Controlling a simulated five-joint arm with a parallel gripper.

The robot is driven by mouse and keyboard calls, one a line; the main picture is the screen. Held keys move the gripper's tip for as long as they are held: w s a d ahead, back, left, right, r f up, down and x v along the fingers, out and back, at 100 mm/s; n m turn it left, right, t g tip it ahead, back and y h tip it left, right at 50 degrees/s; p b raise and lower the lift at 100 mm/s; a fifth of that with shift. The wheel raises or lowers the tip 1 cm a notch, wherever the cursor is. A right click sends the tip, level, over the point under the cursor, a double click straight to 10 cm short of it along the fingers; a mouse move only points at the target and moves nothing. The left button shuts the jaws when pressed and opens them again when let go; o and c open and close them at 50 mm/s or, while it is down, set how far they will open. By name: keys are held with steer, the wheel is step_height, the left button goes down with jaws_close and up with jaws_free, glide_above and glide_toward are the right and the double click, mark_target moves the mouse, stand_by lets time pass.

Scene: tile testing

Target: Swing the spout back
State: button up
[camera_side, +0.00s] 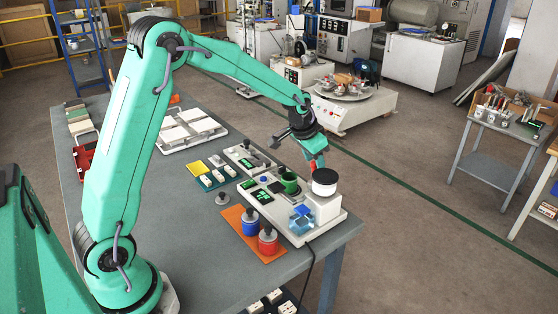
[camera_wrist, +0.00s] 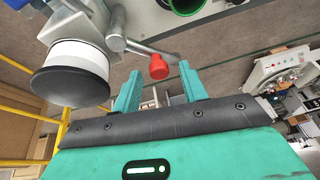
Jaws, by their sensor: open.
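A testing machine (camera_side: 330,212) stands at the right end of the grey table, with a white column under a black top (camera_side: 324,175). The black and white top also shows at the left of the wrist view (camera_wrist: 70,75). A grey metal arm, seemingly the spout (camera_wrist: 140,47), reaches out beside it, with a red knob (camera_wrist: 158,67) near its end. In the side view the red knob (camera_side: 312,165) is small. My gripper (camera_wrist: 160,88) is open; the knob lies just past its fingertips, roughly midway between them. I cannot tell whether they touch.
A green cup (camera_side: 289,183) sits on the machine left of the column, and a clear blue block (camera_side: 301,219) in front. An orange mat (camera_side: 244,227) holds a blue and a red canister. White trays (camera_side: 190,130) lie farther back. Open floor lies right of the table.

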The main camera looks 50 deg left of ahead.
mark_target(313, 164)
steer(key=v, duration=0.7)
steer(key=shift+r, duration=0.35)
steer(key=shift+w+n+g, duration=1.1)
steer(key=shift+w+g, duration=0.05)
steer(key=shift+g, duration=0.05)
steer(key=shift+w+d+r+n+g, duration=0.15)
steer(key=shift+w+n+g, duration=0.35)
steer(key=shift+n+g, duration=0.5)
steer(key=shift+a+f, duration=0.15)
steer(key=shift+f, duration=1.8)
steer(key=shift+a+f, duration=0.1)
steer(key=shift+f, duration=1.85)
jaws_close()
